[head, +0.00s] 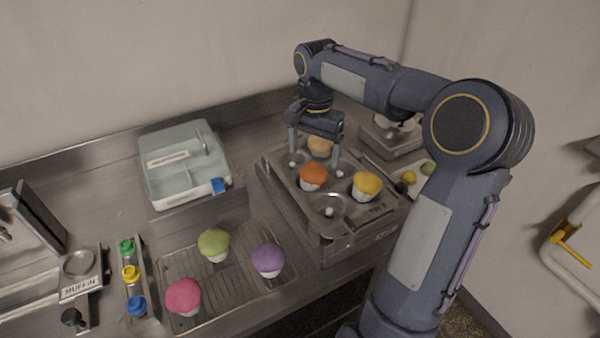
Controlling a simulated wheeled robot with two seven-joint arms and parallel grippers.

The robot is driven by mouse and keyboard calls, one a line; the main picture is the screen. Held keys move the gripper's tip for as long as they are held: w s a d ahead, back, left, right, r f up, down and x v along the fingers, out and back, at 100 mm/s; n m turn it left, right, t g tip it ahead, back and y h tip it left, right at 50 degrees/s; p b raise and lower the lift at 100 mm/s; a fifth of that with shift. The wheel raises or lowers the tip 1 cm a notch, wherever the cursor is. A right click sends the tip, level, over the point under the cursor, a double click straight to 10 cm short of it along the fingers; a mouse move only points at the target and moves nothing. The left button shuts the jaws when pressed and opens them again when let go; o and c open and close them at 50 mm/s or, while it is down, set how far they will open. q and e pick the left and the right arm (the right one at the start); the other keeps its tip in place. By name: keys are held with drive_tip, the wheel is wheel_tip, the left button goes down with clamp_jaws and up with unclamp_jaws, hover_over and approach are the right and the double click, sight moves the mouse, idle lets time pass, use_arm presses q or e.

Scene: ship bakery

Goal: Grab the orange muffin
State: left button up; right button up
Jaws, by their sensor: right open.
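The orange muffin (313,176) sits in the metal muffin tray (284,196), left of a yellow muffin (367,185). A pale tan muffin (319,146) is behind it in the tray. My right gripper (314,158) points down over the back of the tray, open. Its two fingers show either side of the tan muffin, just behind the orange one. I cannot tell whether they touch either muffin. My left gripper is out of view.
A wire rack (221,284) holds green (214,243), purple (268,259) and pink (184,296) muffins at the front. A clear-lidded container (167,185) stands behind it. A scale-like device (392,132) is right of the tray. Walls bound the back and right.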

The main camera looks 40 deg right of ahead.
sight(314, 167)
wheel_tip(314, 167, down, 7)
drive_tip(key=shift+d+r+p, duration=0.1)
drive_tip(key=shift+r+p, duration=0.1)
drive_tip(key=shift+p, duration=0.25)
drive_tip(key=c, duration=0.8)
